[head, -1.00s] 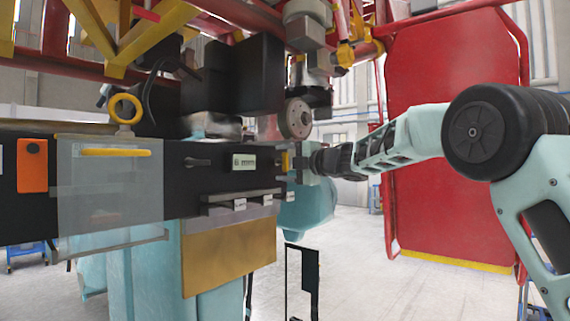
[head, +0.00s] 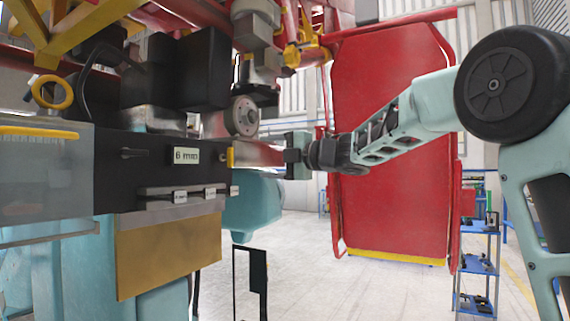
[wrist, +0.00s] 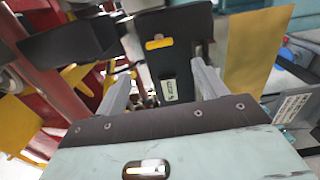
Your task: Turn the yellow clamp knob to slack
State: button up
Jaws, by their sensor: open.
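The yellow clamp knob (head: 230,157) is a small bar on the right end of the black machine block, beside the "6 mm" label. In the wrist view the knob (wrist: 158,43) is a short yellow bar on a dark face, ahead of the fingertips.
The "6 mm" label (head: 186,156) is on the black block, above grey ledges with small tags (head: 180,197). A round grey disc (head: 243,116) hangs above the knob. A red panel (head: 390,150) stands behind my arm. Open floor (head: 310,270) lies below.

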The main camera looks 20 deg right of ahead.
jog(key=shift+v, duration=2.15)
jog(key=s+a+f+m+g+h+p, duration=0.1)
jog(key=s+a+f+m+g+h, duration=0.2)
jog(key=a+f+m, duration=0.55)
jog(key=s+a+f+m+g+h, duration=0.1)
jog(key=s+a+f+m+h, duration=0.4)
jog(key=f, duration=0.6)
jog(key=s+f+m+g, duration=0.1)
jog(key=s+f+g, duration=0.2)
jog(key=s, duration=0.7)
jog(key=s+a+f+m+g+h+p, duration=0.1)
jog(key=s+f+g, duration=0.3)
jog(key=s+f, duration=0.4)
jog(key=s+a+f+m+g+h, duration=0.1)
jog(key=s+f, duration=0.5)
jog(key=s, duration=0.7)
jog(key=m+g, duration=0.1)
jog(key=g, duration=0.1)
jog(key=shift+s+a+g, duration=0.25)
jog(key=shift+s+g, duration=0.05)
jog(key=shift+s, duration=0.1)
jog(key=shift+r, duration=0.1)
